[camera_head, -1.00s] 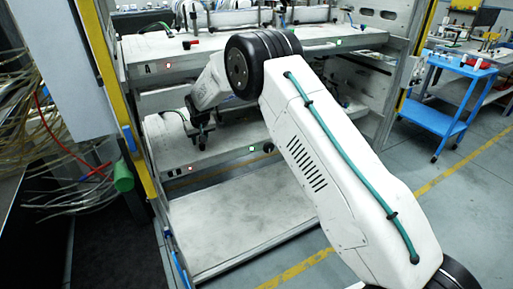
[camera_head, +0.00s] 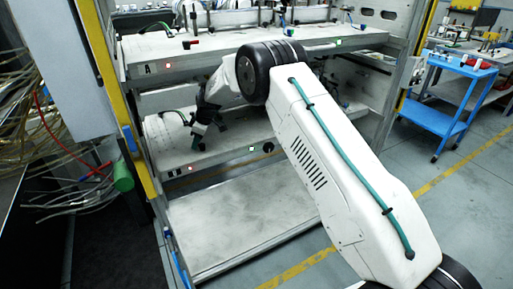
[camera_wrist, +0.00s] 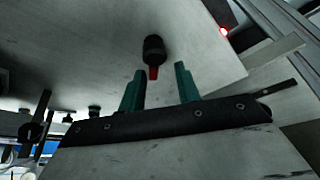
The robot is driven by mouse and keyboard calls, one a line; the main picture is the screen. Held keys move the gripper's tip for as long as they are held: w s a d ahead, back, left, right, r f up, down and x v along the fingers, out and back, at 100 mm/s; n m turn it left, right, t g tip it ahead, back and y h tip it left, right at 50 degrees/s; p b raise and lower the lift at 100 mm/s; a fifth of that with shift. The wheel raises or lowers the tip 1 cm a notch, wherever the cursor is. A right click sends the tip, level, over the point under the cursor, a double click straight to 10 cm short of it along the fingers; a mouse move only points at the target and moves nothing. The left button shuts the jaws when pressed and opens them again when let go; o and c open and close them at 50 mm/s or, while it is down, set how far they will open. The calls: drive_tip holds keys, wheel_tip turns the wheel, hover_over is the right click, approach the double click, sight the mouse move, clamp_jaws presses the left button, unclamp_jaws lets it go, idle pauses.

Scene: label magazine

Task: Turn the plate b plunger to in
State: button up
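The lower shelf plate (camera_head: 225,150), which I take to be plate b, has a red light on its front edge. In the wrist view, a black plunger (camera_wrist: 153,48) with a red tip stands on a pale plate (camera_wrist: 100,40). My gripper (camera_wrist: 159,78) is open, with its two teal fingers apart. The plunger's red tip shows in line with the gap, just beyond the fingertips, and nothing is held. In the head view my gripper (camera_head: 203,143) is over the left part of the lower plate, and I cannot make out the plunger there.
A black knob (camera_head: 268,148) sits on the lower plate's front edge. A yellow post (camera_head: 120,100) and loose cables (camera_head: 60,140) are on the left. A blue cart (camera_head: 445,100) stands right.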

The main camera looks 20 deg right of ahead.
sight(199, 144)
drive_tip(key=shift+r+n, duration=0.35)
drive_tip(key=shift+n, duration=0.15)
drive_tip(key=shift+s+d+r, duration=0.3)
drive_tip(key=shift+d+r, duration=0.3)
drive_tip(key=shift+s+d+r, duration=0.25)
drive_tip(key=shift+d+r, duration=0.3)
drive_tip(key=shift+m, duration=0.3)
drive_tip(key=s+d, duration=0.1)
drive_tip(key=d, duration=0.2)
drive_tip(key=s+d, duration=0.1)
drive_tip(key=d, duration=0.2)
drive_tip(key=s+d, duration=0.2)
drive_tip(key=d, duration=0.2)
drive_tip(key=shift+f, duration=0.15)
drive_tip(key=s+d+r+m+g+h, duration=0.1)
drive_tip(key=s+r+m, duration=0.3)
drive_tip(key=s, duration=0.7)
drive_tip(key=s+d+r+m+g, duration=0.2)
drive_tip(key=s+r+m, duration=0.3)
drive_tip(key=s, duration=0.6)
drive_tip(key=shift+s+g+h, duration=0.35)
drive_tip(key=shift+g+h, duration=0.05)
drive_tip(key=shift+g, duration=0.3)
drive_tip(key=shift+d+r, duration=0.1)
